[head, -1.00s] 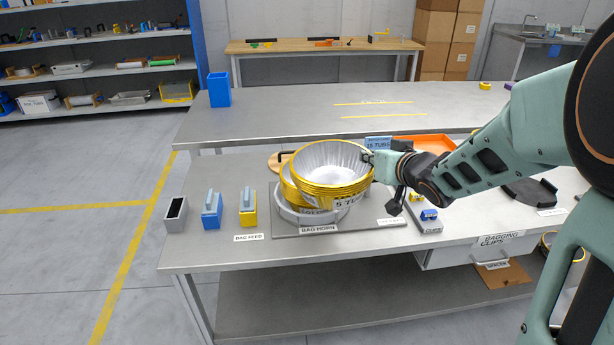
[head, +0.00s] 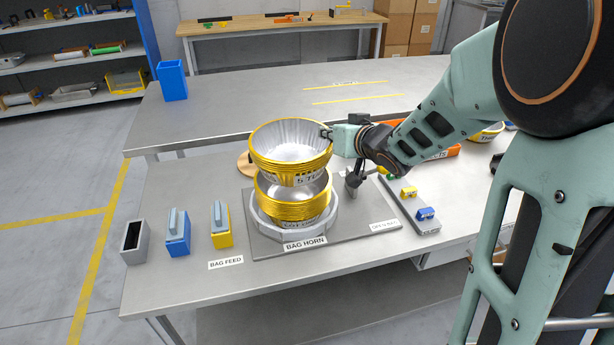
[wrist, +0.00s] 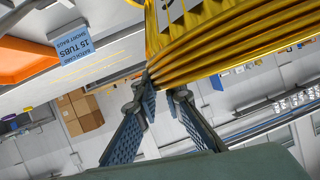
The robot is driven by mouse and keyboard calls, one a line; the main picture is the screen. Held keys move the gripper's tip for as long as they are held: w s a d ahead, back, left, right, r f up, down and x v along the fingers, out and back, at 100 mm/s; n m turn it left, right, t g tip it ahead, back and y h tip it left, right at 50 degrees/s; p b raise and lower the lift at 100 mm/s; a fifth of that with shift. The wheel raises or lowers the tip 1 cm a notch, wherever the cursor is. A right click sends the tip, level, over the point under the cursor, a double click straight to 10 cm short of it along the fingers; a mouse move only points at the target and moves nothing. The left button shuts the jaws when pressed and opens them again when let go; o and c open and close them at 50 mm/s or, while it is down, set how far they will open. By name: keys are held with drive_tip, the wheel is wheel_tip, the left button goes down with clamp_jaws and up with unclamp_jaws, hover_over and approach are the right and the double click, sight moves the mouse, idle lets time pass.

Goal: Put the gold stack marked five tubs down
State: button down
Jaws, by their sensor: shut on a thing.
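The gold stack marked five tubs (head: 291,176), silvery inside, hangs above a second gold stack (head: 292,207). Its base is close over that stack's open top; I cannot tell whether they touch. The lower stack sits within the pale grey ring of the bag horn (head: 268,228). My gripper (head: 328,136) is shut on the right rim of the upper stack. In the wrist view my gripper's fingers (wrist: 160,92) meet at the gold ribbed rim, with the upper stack (wrist: 225,45) filling the top right.
Blue (head: 177,235) and yellow (head: 221,228) handled blocks and a grey open box (head: 135,242) stand left of the horn. A clip tray (head: 410,205) lies to its right. The rear bench has a blue bin (head: 172,80) and is largely clear.

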wheel_tip(320, 180, down, 8)
drive_tip(key=shift+r+b, duration=0.1)
drive_tip(key=shift+b, duration=1.05)
drive_tip(key=c, duration=2.5)
unclamp_jaws()
drive_tip(key=shift+f, duration=0.3)
drive_tip(key=o, duration=0.5)
drive_tip(key=shift+r, duration=0.1)
drive_tip(key=shift+c, duration=0.2)
